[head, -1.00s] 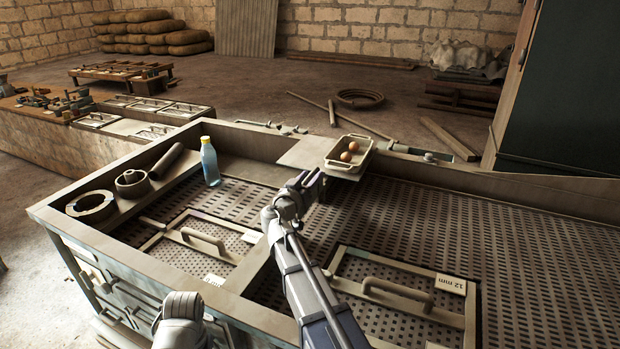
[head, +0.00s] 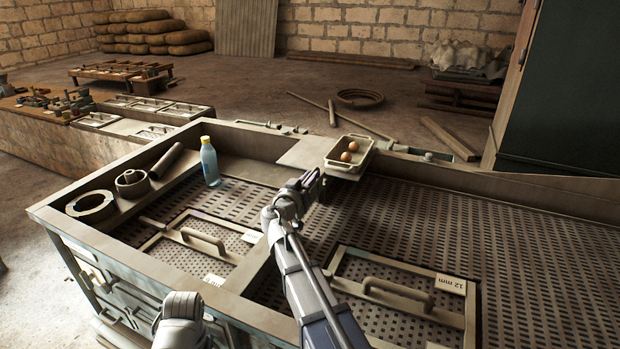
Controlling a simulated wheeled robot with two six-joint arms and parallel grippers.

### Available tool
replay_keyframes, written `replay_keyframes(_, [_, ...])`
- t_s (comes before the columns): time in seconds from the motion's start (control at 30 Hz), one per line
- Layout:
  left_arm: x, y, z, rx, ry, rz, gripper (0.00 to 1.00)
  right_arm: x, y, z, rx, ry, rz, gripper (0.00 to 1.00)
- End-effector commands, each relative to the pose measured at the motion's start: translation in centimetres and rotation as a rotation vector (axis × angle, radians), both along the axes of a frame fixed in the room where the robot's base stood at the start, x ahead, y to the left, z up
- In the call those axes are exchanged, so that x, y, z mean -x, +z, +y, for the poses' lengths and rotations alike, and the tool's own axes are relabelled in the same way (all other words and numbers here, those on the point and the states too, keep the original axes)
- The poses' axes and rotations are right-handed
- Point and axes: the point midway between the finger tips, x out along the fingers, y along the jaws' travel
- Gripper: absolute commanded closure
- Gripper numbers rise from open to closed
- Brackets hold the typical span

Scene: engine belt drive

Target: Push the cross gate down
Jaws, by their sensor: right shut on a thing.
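My right gripper (head: 310,181) is low over the far end of the divider between the two mesh-floored bays, just in front of the tray of eggs. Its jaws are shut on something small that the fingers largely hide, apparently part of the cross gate. The gate's outline and how far down it sits cannot be made out.
A cream tray (head: 337,164) with two brown eggs stands on a flat plate (head: 302,153) beyond the gripper. A blue bottle (head: 210,165) and metal rings (head: 90,206) are to the left. Handled mesh panels (head: 203,241) lie in both bays. The right bay is mostly clear.

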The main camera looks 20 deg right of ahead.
Motion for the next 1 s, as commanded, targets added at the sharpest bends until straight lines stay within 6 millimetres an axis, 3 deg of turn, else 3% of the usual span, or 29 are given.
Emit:
replay_keyframes(0.8, [0.0, 0.0, 0.0, 0.0, 0.0, 0.0, 0.51, 0.0, 0.0, 0.0, 0.0, 0.0, 0.0, 1.0])
replay_keyframes(1.0, [0.0, -1.3, 0.0, 0.0, 0.0, 0.0, 0.51, 0.0, -1.3, 0.0, 0.0, 0.0, 0.0, 1.0])
